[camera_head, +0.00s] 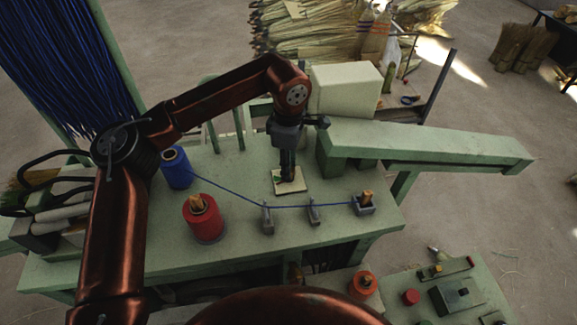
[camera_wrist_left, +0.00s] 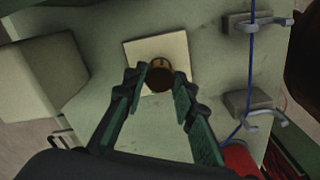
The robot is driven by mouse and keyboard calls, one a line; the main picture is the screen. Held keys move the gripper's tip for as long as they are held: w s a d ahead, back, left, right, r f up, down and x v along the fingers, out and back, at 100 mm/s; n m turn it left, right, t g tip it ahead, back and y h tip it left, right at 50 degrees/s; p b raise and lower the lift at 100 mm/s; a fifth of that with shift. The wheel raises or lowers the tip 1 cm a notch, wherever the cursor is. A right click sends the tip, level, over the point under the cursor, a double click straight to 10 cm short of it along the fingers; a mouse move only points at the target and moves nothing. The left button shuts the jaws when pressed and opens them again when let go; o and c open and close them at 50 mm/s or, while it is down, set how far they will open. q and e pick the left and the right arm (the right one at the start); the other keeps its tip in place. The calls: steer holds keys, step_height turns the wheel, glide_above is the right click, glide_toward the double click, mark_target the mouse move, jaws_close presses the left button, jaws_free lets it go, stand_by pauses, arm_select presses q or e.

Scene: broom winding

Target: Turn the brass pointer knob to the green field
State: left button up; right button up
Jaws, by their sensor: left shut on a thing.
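The brass pointer knob (camera_wrist_left: 159,74) stands on a cream square plate (camera_wrist_left: 179,49) in the left wrist view. In the head view the plate (camera_head: 299,186) lies flat on the green bench top, and a small green patch (camera_head: 277,178) shows at its left side. My left gripper (camera_head: 288,179) points down over the plate and hides the knob there. Its two fingers are closed on the knob, one on each side. The pointer's direction cannot be made out. My right gripper is in neither view.
A blue thread runs from a blue spool (camera_head: 177,168) past two small metal guides (camera_head: 267,218) to a holder (camera_head: 363,203). A red spool (camera_head: 204,219) stands at the front left. A cream block (camera_head: 345,90) and a green beam (camera_head: 430,145) lie behind the plate.

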arm_select(q)
steer(key=m, duration=0.6)
steer(key=shift+m, duration=0.3)
stand_by(0.4)
steer(key=o, duration=1.2)
steer(key=shift+c, duration=0.2)
step_height(320, 180, up, 12)
